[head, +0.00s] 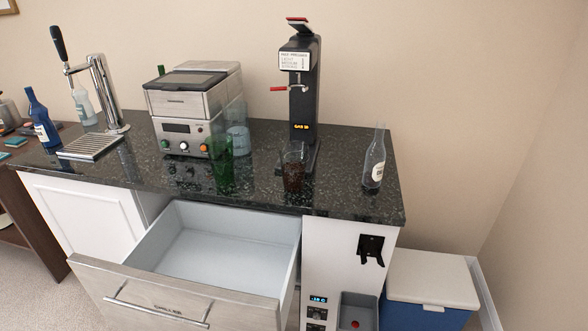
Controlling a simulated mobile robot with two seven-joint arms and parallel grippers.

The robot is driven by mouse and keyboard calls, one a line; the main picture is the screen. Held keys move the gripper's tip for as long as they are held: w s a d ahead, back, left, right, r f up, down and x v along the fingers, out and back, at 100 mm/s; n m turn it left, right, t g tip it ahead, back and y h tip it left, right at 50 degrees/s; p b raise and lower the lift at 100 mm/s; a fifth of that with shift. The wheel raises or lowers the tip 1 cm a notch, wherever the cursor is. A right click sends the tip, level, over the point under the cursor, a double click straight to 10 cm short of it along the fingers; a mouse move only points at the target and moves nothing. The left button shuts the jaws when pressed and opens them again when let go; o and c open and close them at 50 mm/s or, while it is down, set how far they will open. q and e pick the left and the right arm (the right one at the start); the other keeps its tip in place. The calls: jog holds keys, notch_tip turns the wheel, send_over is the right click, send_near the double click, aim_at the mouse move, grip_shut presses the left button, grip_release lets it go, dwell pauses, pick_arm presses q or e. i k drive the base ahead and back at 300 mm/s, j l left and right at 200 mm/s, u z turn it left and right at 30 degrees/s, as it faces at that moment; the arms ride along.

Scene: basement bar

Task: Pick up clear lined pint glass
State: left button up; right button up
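Several drinking glasses stand on the dark stone counter (335,182). A clear, slightly bluish glass (238,138) stands upright beside the steel machine, partly hidden by a green glass (222,172) in front of it. Another see-through glass (293,172), looking dark brown in its lower part, stands before the black dispenser. I cannot make out lines on any glass, so I cannot tell for certain which is the clear lined pint glass. Neither of my grippers is in view.
An open, empty drawer (205,245) juts out below the counter. A steel machine (185,105), black dispenser (305,90), clear bottle (374,160) and beer tap (103,92) stand on top. A blue cooler (430,280) sits at right.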

aim_at(293, 169)
jog(key=i+l, duration=0.15)
jog(key=l, duration=0.25)
jog(key=i+l, duration=0.15)
jog(key=l, duration=0.2)
jog(key=i+l, duration=0.15)
jog(key=l, duration=0.25)
jog(key=u, duration=0.4)
jog(key=l+u, duration=0.15)
jog(key=u, duration=0.3)
jog(key=l+u, duration=0.1)
jog(key=u, duration=0.3)
